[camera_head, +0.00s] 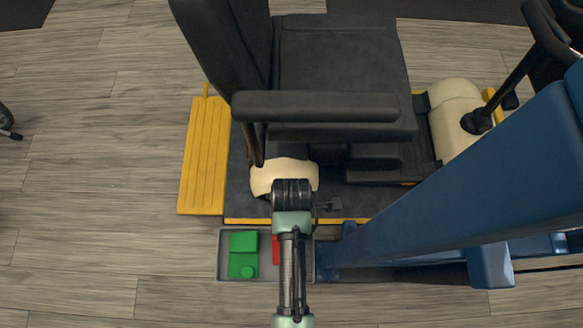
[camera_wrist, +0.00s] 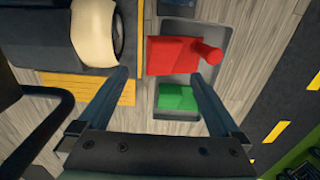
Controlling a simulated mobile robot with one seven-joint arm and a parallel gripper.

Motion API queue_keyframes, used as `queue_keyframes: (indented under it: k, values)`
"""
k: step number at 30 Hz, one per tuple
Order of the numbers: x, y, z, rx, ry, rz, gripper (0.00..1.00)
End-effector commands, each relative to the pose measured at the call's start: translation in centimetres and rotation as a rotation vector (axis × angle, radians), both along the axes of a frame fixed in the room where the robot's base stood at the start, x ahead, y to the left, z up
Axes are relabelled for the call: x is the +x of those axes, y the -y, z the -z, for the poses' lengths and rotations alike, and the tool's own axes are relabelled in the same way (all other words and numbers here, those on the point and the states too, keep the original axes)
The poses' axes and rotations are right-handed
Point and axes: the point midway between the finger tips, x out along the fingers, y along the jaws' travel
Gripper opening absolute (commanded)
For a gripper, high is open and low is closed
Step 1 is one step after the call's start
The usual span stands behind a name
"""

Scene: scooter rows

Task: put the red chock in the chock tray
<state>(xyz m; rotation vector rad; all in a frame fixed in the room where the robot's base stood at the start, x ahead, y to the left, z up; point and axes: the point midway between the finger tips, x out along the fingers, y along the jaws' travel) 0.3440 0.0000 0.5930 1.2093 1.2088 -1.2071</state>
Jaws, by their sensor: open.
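The red chock (camera_wrist: 176,57) appears to lie in the grey chock tray (camera_wrist: 190,28), beside a green chock (camera_wrist: 176,98). In the head view, a strip of the red chock (camera_head: 276,250) shows right of the green chock (camera_head: 242,255) inside the tray (camera_head: 224,276); my arm hides the rest. My gripper (camera_wrist: 158,75) is open and empty in the wrist view. The red chock shows just beyond its fingertips, apart from them as far as I can tell. The right finger covers part of the green chock. The fingers are hidden in the head view.
A black mobility scooter (camera_head: 340,60) with cream wheel covers stands just behind the tray. A yellow plate (camera_head: 203,155) lies to its left. Open wood-look floor (camera_head: 90,200) spreads out at the left.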

Motion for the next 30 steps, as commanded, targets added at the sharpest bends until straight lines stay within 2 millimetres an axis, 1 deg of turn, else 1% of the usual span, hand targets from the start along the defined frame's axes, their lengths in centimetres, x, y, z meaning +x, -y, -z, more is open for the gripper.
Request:
queue_keyframes:
  k: [1,3,6,9,30]
  values:
    - [0.0,0.0,-1.4,0.0,0.002,0.0,0.99]
    - [0.0,0.0,-2.5,0.0,0.001,0.0,0.99]
    - [0.0,0.0,-3.6,0.0,0.0,0.0,0.99]
    - [0.0,0.0,-4.1,0.0,-0.001,0.0,0.99]
    - [-0.1,0.0,-4.3,0.0,-0.002,0.0,0.99]
